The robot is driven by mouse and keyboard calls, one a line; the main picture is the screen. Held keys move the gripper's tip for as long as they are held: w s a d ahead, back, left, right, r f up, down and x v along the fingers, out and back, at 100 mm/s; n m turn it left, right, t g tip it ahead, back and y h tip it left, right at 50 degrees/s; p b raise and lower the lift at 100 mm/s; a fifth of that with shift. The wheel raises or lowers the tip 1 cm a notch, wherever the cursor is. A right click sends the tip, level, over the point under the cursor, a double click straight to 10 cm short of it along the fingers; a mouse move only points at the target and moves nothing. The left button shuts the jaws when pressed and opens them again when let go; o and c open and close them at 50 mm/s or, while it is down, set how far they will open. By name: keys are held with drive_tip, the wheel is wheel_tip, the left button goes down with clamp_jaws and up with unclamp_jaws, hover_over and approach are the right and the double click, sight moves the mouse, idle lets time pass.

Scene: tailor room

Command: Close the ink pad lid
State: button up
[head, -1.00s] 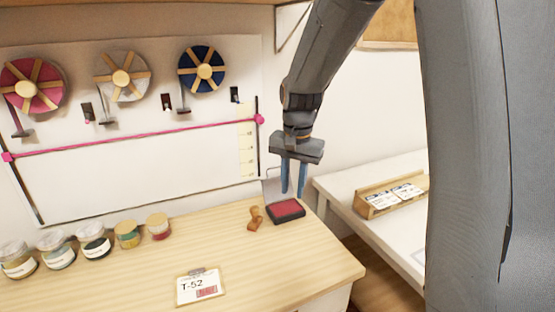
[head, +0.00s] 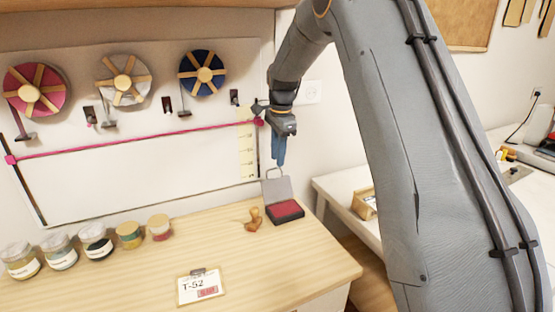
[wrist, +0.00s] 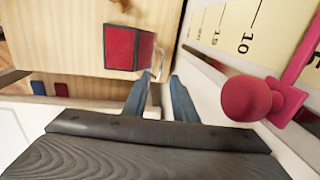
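The ink pad (head: 285,211) is a dark tray with a red pad at the table's back right corner. Its grey lid (head: 278,188) stands up open at the tray's rear edge, with a thin wire loop on top. My gripper (head: 279,164) points down just above and behind the lid, seeming apart from it. In the wrist view its two blue fingers (wrist: 159,80) are spread with nothing held between them. The red pad (wrist: 121,47) shows beyond the fingertips, and the lid (wrist: 146,50) is seen nearly edge-on beside it.
A wooden stamp (head: 254,218) lies left of the pad. Several jars (head: 129,235) line the table's left rear, and a T-52 card (head: 201,286) lies in front. The wall ruler's pink knob (wrist: 250,99) is close to my gripper. The table's middle is clear.

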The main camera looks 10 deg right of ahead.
drive_tip(key=shift+w+f+p, duration=0.15)
drive_tip(key=shift+f+p, duration=0.15)
drive_tip(key=shift+f, duration=1.05)
clamp_jaws()
idle(0.4)
